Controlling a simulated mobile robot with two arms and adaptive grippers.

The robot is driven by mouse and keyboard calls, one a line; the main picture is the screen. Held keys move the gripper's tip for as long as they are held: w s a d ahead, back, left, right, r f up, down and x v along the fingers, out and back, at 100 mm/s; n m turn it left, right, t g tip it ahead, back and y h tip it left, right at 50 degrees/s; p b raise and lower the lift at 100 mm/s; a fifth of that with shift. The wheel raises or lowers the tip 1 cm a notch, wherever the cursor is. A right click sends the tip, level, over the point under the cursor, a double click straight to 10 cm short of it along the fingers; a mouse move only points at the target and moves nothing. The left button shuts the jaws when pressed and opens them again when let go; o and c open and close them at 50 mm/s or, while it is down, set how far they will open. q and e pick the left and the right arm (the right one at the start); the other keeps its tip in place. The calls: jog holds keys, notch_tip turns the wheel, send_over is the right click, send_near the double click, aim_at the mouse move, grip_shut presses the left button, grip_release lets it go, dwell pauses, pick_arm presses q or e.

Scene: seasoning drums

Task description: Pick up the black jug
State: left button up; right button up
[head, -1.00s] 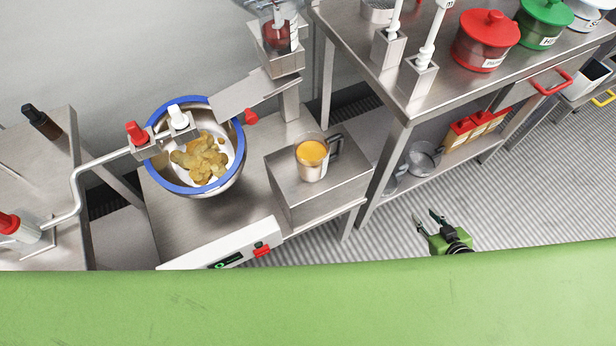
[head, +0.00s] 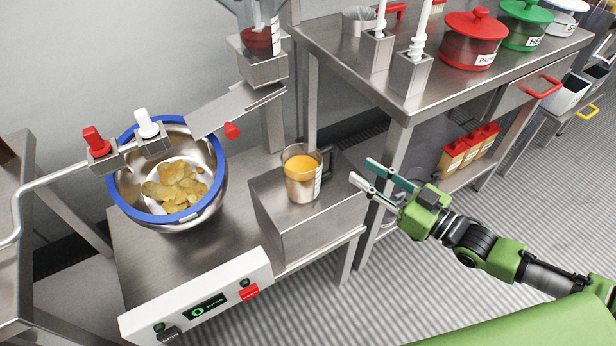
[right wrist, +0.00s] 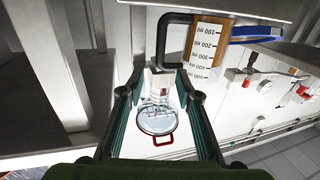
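The black jug is a clear measuring jug with a black handle (head: 303,175), holding something orange-yellow. It stands upright on a steel box beside the mixing bowl. It also shows in the right wrist view (right wrist: 207,55), with its volume scale and its black handle at its left. My right gripper (head: 361,178) is open and empty, to the right of the jug and apart from it, its fingers pointing at the handle side. In the right wrist view its two fingers (right wrist: 158,75) stand apart below the handle. My left gripper is not in view.
A blue-rimmed steel bowl (head: 126,195) with yellowish pieces stands left of the jug. A white control panel (head: 195,302) is in front. A steel table (head: 425,104) with red (head: 474,38) and green (head: 524,24) lidded pots stands behind my right gripper.

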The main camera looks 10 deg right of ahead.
aim_at(336, 155)
jog(key=x, duration=0.4)
jog(key=shift+w+a+b, duration=0.2)
jog(key=shift+w+b, duration=0.05)
jog(key=shift+b, duration=0.05)
jog(key=shift+b+x, duration=0.4)
jog(key=shift+x, duration=2.4)
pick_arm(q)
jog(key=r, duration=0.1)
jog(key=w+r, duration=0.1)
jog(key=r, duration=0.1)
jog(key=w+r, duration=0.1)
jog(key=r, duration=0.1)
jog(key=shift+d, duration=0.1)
pick_arm(e)
jog(key=shift+c, duration=0.3)
grip_shut()
